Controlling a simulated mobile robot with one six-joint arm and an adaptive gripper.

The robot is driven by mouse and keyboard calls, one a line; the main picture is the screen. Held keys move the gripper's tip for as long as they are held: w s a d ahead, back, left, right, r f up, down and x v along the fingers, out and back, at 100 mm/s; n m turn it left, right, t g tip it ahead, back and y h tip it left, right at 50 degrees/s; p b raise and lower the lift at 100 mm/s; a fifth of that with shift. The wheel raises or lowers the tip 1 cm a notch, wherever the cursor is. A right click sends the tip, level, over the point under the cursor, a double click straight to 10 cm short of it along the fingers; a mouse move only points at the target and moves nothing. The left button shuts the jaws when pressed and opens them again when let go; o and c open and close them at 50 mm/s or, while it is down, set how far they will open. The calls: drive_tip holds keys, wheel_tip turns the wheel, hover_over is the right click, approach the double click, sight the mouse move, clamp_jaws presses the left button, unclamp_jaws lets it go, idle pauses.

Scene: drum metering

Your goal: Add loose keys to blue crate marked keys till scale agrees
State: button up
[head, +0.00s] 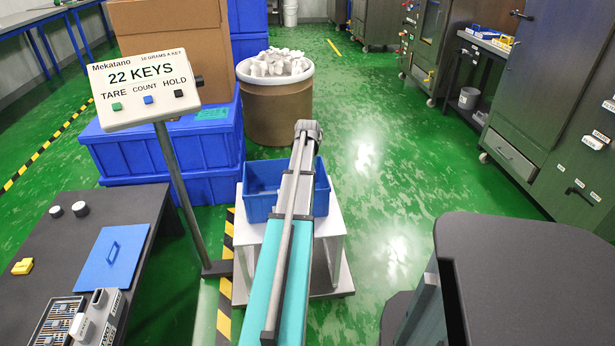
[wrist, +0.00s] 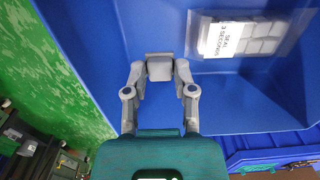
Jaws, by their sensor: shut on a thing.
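The blue crate (head: 262,204) sits on a white stand; my arm covers part of it. No keys marking is readable on it. In the wrist view its blue interior (wrist: 110,40) lies under my gripper (wrist: 160,70), which is shut on a pale grey loose key (wrist: 160,68) held over the crate. A clear bag of grey keys (wrist: 245,36) lies inside, its label reading "SEAL 3 SECONDS". The scale display (head: 146,80) reads "22 KEYS" and "10 GRAMS A KEY". A brown drum (head: 277,115) behind holds a heap of white pieces (head: 274,62).
Stacked blue crates (head: 115,150) with a cardboard box (head: 170,48) stand at the back left. A dark bench (head: 60,225) with a blue lid (head: 113,256) is at the left. The display's post (head: 180,195) rises beside the stand. Green floor is open at the right.

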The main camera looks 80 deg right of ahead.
drive_tip(key=shift+f+b, duration=2.9)
drive_tip(key=shift+f, duration=0.15)
drive_tip(key=shift+f+b, duration=1)
drive_tip(key=shift+f, duration=0.05)
idle(0.5)
drive_tip(key=o, duration=0.8)
drive_tip(key=shift+r, duration=0.2)
wheel_tip(320, 180, up, 14)
drive_tip(key=p, duration=1.5)
drive_tip(key=shift+r, duration=0.25)
drive_tip(key=w+a+f+b, duration=0.1)
drive_tip(key=w+a+b, duration=0.1)
drive_tip(key=w+a, duration=1)
drive_tip(key=a, duration=0.3)
drive_tip(key=shift+w+a+f, duration=0.2)
drive_tip(key=shift+w+f, duration=0.15)
drive_tip(key=shift+f, duration=0.05)
